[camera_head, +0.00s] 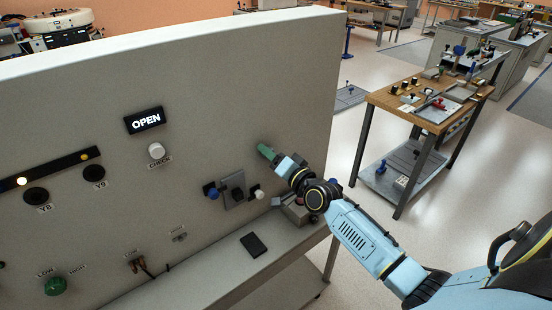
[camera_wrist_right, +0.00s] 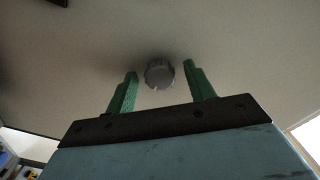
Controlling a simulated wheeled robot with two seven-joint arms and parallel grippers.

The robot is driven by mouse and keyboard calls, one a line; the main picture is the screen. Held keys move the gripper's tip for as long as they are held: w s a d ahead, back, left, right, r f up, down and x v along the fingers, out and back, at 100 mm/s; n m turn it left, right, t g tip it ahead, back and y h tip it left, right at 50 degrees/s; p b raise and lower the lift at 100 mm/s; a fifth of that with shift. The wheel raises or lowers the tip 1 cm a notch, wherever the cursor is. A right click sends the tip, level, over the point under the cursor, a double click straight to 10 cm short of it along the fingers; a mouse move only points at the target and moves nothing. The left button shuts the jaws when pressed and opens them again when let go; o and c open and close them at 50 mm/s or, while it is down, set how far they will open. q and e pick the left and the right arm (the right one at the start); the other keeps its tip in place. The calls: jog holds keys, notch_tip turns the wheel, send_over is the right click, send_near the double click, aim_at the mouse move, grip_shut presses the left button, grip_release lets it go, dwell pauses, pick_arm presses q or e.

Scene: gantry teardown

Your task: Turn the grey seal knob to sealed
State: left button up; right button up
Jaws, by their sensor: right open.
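The grey seal knob (camera_wrist_right: 159,73) is a round, ridged knob on the pale panel in the right wrist view. A small light mark shows at its lower rim. My right gripper (camera_wrist_right: 161,76) has its two green fingers apart, one on each side of the knob. I see a gap on both sides, and no clear contact. In the head view my right gripper (camera_head: 266,151) is at the panel's right part, and the knob is hidden there. My left gripper is not in view.
The upright panel (camera_head: 250,80) bears a lit OPEN display (camera_head: 145,120), a white CHECK knob (camera_head: 156,150), a blue knob (camera_head: 210,190) and a green knob (camera_head: 56,286). A black item (camera_head: 253,244) lies on the ledge. A wooden-topped table (camera_head: 398,104) stands at right, with clear floor between.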

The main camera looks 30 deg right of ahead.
jog(key=s+d, duration=0.1)
jog(key=s, duration=1.2)
jog(key=shift+s, duration=0.15)
jog(key=s+a+f+n+g+h+b, duration=0.15)
jog(key=s+f+g, duration=0.3)
jog(key=f, duration=1.25)
jog(key=s+f+n+g+b, duration=0.25)
jog(key=s+f, duration=0.25)
jog(key=f, duration=1.2)
jog(key=s+a+f+n+g+b, duration=0.1)
jog(key=s+a+f+n+g, duration=0.1)
jog(key=s+f, duration=0.5)
jog(key=s+a+f+n+g+b, duration=0.1)
jog(key=s+a+f+n+g, duration=0.2)
jog(key=s+f, duration=0.5)
jog(key=s+a+f+n+g+b, duration=0.1)
jog(key=s+a+f+n+g, duration=0.2)
jog(key=s, duration=1.2)
notch_tip(320, 180, down, 5)
jog(key=shift+a+f+g, duration=0.2)
jog(key=shift+a+g, duration=0.2)
jog(key=shift+g, duration=0.6)
